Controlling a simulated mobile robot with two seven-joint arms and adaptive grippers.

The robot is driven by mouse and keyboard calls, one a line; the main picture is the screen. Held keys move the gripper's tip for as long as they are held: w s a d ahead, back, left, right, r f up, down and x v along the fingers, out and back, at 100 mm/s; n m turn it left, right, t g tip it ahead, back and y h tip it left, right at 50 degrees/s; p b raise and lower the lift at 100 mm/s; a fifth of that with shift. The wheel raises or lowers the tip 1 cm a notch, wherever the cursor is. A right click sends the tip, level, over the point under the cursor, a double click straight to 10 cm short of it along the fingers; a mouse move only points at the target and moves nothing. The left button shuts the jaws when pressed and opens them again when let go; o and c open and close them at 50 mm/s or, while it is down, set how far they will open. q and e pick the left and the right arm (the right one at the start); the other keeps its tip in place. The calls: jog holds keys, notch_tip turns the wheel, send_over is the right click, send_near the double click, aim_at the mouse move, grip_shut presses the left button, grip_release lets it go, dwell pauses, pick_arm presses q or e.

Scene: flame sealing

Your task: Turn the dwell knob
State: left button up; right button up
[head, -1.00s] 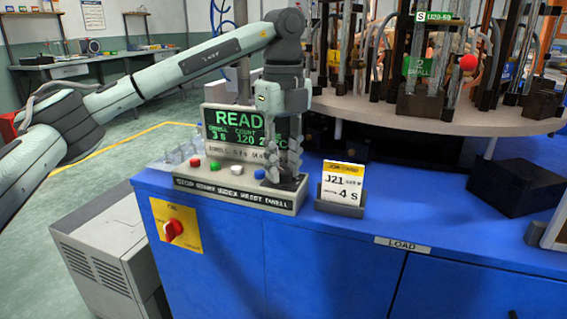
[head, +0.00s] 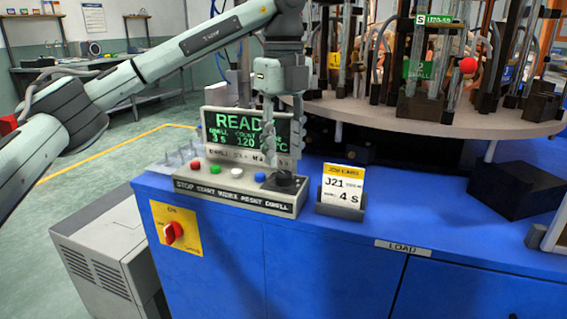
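The dwell knob (head: 285,183) is a dark round knob at the right end of the grey control panel (head: 235,196), above the printed word DWELL. My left gripper (head: 284,163) points straight down just above the knob. Its two fingers are apart with nothing visible between them, and they look clear of the knob. The display (head: 225,128) behind shows READ in green, with dwell 3 s and count 120; the gripper hides its right part. The job card (head: 343,187) beside the panel reads J21 and 4 S. My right gripper is not in view.
Red, green, white and blue buttons (head: 260,177) line the panel left of the knob. A round turntable (head: 430,115) with glass tubes and fixtures stands behind at right. A black block (head: 515,190) sits on the blue cabinet (head: 330,260). A red switch (head: 173,232) is on the cabinet front.

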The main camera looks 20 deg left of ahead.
aim_at(283, 173)
pick_arm(q)
notch_tip(283, 173, up, 8)
jog(key=shift+r, duration=0.15)
dwell(0.5)
